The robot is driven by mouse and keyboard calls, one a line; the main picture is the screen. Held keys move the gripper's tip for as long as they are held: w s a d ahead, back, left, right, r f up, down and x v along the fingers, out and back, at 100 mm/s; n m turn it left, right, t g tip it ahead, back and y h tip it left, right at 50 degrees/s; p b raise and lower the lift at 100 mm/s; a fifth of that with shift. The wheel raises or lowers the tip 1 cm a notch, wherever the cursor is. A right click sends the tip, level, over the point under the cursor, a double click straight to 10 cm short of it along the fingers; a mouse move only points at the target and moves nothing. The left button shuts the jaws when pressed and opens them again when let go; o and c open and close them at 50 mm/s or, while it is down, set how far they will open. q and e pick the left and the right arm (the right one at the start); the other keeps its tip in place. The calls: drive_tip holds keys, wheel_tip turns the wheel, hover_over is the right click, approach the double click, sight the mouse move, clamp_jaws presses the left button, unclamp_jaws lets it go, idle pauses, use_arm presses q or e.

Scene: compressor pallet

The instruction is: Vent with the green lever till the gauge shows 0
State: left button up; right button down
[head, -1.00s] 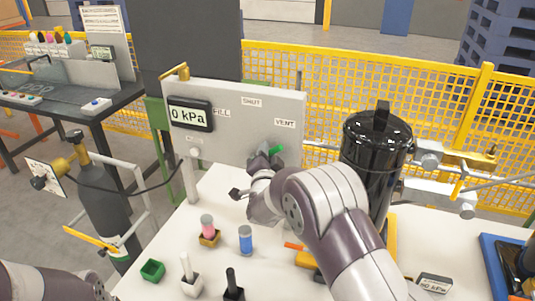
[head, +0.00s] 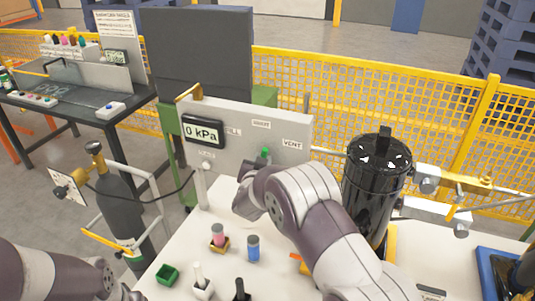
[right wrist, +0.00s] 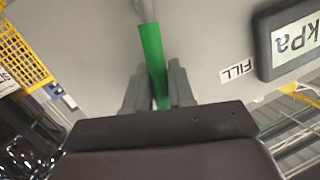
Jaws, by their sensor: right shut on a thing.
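The gauge (head: 203,131) on the grey panel (head: 240,120) reads 0 kPa. The green lever (head: 265,153) shows only as a small bit above my right wrist, below the SHUT label and left of the VENT label. In the right wrist view the green lever (right wrist: 152,55) runs down from its pivot between the fingers of my right gripper (right wrist: 157,88), which is shut on it. My arm hides most of this grip in the head view, so the lever's exact setting is hard to tell. My left arm shows at the lower left; its gripper is out of view.
A black tank (head: 374,190) stands right of my right arm. Bottles (head: 253,248) and small holders (head: 167,274) are on the white table's front left. A dark gas cylinder (head: 118,205) stands left of the table. A yellow mesh fence (head: 420,115) is behind.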

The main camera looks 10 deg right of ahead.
drive_tip(key=shift+w+a+r+n+g+p, duration=0.3)
drive_tip(key=shift+a+n+p, duration=0.3)
drive_tip(key=shift+p, duration=0.5)
use_arm(q)
drive_tip(key=shift+r+p, duration=0.5)
drive_tip(key=shift+r, duration=1.6)
use_arm(e)
drive_tip(key=shift+w+a+f+n+h, duration=0.2)
drive_tip(key=shift+n+h, duration=0.1)
drive_tip(key=shift+n, duration=0.1)
drive_tip(key=c, duration=1.1)
unclamp_jaws()
use_arm(q)
drive_tip(key=shift+f, duration=0.1)
use_arm(e)
drive_tip(key=shift+o, duration=0.2)
drive_tip(key=shift+s, duration=0.1)
use_arm(q)
wheel_tip(320, 180, down, 3)
drive_tip(key=b, duration=0.2)
drive_tip(key=shift+r+b, duration=0.2)
drive_tip(key=shift+b, duration=0.15)
use_arm(e)
drive_tip(key=v, duration=1.2)
drive_tip(key=shift+s+r, duration=0.2)
drive_tip(key=shift+a, duration=0.1)
